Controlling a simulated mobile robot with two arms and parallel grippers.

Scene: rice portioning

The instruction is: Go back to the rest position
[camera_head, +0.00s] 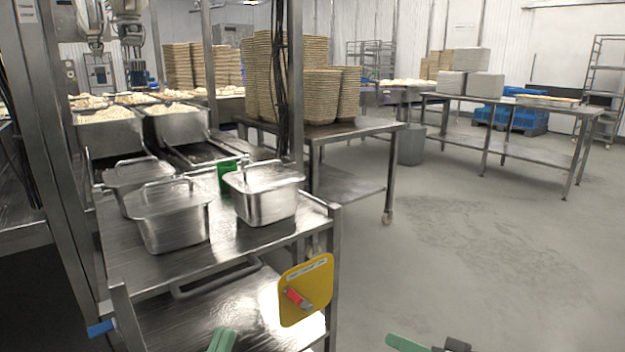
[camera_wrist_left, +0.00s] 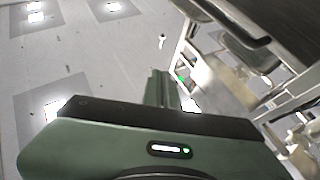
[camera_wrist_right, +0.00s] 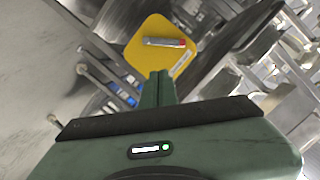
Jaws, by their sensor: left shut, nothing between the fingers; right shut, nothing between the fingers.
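My left gripper (camera_head: 222,341) shows as a green tip at the bottom edge of the head view, in front of the steel table. In the left wrist view its green fingers (camera_wrist_left: 160,88) are together and empty. My right gripper (camera_head: 405,342) shows at the bottom edge of the head view, over the floor to the right of the table. In the right wrist view its fingers (camera_wrist_right: 158,88) are together with nothing between them. Behind them is a yellow board (camera_wrist_right: 184,58) with a red-and-grey item on it. Most of both arms is hidden.
The steel table (camera_head: 235,255) holds several lidded steel pans (camera_head: 268,200) and a green item (camera_head: 227,177). The yellow board (camera_head: 306,287) hangs at its front corner. Steel posts (camera_head: 62,150) stand at left. Open grey floor (camera_head: 480,260) lies at right.

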